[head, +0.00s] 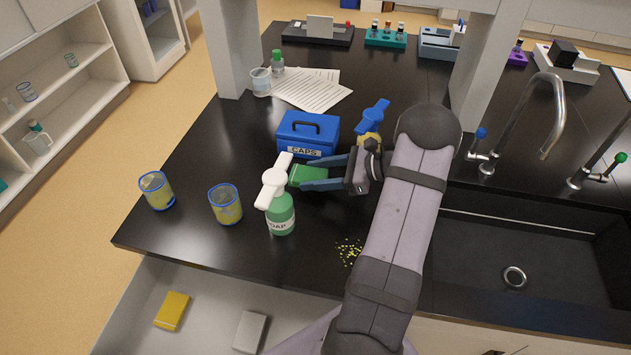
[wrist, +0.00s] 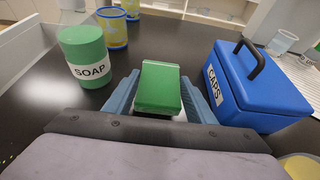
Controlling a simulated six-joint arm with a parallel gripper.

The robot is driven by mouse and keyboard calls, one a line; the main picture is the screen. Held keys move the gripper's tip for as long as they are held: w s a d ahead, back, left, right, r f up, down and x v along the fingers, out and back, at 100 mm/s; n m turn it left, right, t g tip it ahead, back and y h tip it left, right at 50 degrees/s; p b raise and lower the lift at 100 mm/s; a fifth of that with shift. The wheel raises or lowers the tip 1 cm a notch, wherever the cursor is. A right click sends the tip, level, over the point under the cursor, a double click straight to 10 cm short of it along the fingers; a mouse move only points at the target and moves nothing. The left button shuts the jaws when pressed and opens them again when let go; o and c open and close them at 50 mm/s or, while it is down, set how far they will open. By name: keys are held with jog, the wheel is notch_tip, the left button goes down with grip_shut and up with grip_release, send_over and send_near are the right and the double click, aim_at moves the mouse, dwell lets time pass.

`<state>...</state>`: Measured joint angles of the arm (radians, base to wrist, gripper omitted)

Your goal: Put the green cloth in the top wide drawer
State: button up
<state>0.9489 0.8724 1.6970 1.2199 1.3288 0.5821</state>
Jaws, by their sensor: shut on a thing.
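A folded green cloth (head: 308,175) is held between the two blue fingers of my gripper (head: 312,173), above or at the black bench top; I cannot tell if it touches the top. It also shows in the wrist view (wrist: 158,88), upright between the fingers (wrist: 160,95). A wide drawer (head: 135,298) stands pulled out below the front edge of the bench at the lower left. A yellow block (head: 172,311) and a pale grey block (head: 250,331) lie in it. My arm hides the drawer's right part.
A green soap bottle (head: 281,214) with a white pump stands just left of my gripper. A blue caps box (head: 307,136) is behind it. Two blue-rimmed beakers (head: 225,205) (head: 156,190) stand to the left. Yellow crumbs (head: 349,252) lie near the front; a sink (head: 515,277) is right.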

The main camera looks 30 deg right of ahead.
jog(key=shift+f+p, duration=0.7)
jog(key=shift+f, duration=1.05)
jog(key=shift+f, duration=0.2)
jog(key=o, duration=1)
jog(key=shift+r, duration=0.2)
jog(key=b+v, duration=0.4)
jog(key=v, duration=0.6)
jog(key=shift+s+d+r, duration=0.1)
jog(key=shift+s+d, duration=0.05)
jog(key=shift+d, duration=0.1)
jog(key=shift+o, duration=0.6)
jog(key=shift+v, duration=0.75)
